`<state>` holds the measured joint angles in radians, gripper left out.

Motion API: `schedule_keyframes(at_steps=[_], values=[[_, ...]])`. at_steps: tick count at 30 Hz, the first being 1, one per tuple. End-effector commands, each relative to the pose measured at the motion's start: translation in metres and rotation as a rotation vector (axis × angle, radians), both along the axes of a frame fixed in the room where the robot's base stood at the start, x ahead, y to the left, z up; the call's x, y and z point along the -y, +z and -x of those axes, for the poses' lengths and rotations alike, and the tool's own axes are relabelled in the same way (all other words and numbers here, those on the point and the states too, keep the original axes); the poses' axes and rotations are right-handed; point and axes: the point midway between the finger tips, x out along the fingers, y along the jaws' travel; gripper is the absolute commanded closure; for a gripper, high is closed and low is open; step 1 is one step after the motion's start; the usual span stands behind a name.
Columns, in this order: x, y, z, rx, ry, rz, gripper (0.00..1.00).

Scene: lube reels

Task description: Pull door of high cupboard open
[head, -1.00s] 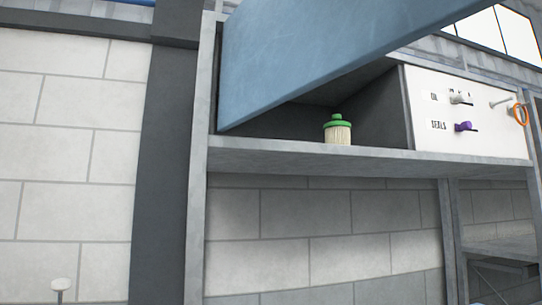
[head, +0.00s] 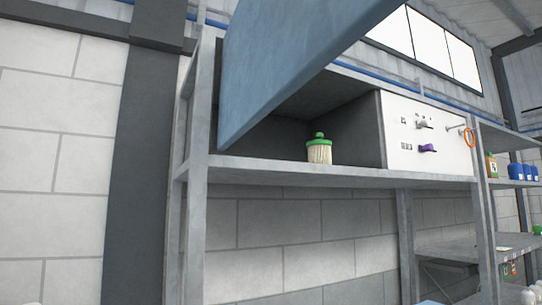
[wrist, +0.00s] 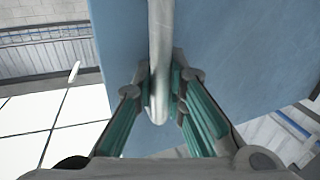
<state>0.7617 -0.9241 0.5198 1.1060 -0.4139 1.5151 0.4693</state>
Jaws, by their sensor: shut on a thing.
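The blue door (head: 265,60) of the high cupboard stands open, swung out toward me from its left side. The dark cupboard inside (head: 350,125) shows to the right of it. In the wrist view the blue door (wrist: 240,60) fills the middle, with a pale bar handle (wrist: 159,50) running down it. My gripper (wrist: 162,95) has its teal-padded fingers on both sides of the handle's lower end and is shut on it. My gripper is out of the head view.
A green-capped filter (head: 319,150) stands on the cupboard floor. A white panel (head: 425,135) with knobs and an orange ring is to the right. A grey post (head: 190,220) stands at the left, and shelves with bottles are farther right.

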Motion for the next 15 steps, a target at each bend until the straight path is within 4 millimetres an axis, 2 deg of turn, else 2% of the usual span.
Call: schedule_keyframes(at_steps=[8,9,11,12,15], values=[[0.0003,0.0013,0.0022,0.004,-0.003,0.003,1.0],[0.0003,0.0013,0.0022,0.004,-0.003,0.003,0.84],[0.0003,0.0012,0.0021,0.003,-0.003,0.002,0.7],[0.0004,0.001,0.0019,0.003,-0.003,0.002,0.67],[0.0004,0.0007,0.0014,0.003,-0.002,0.002,0.67]])
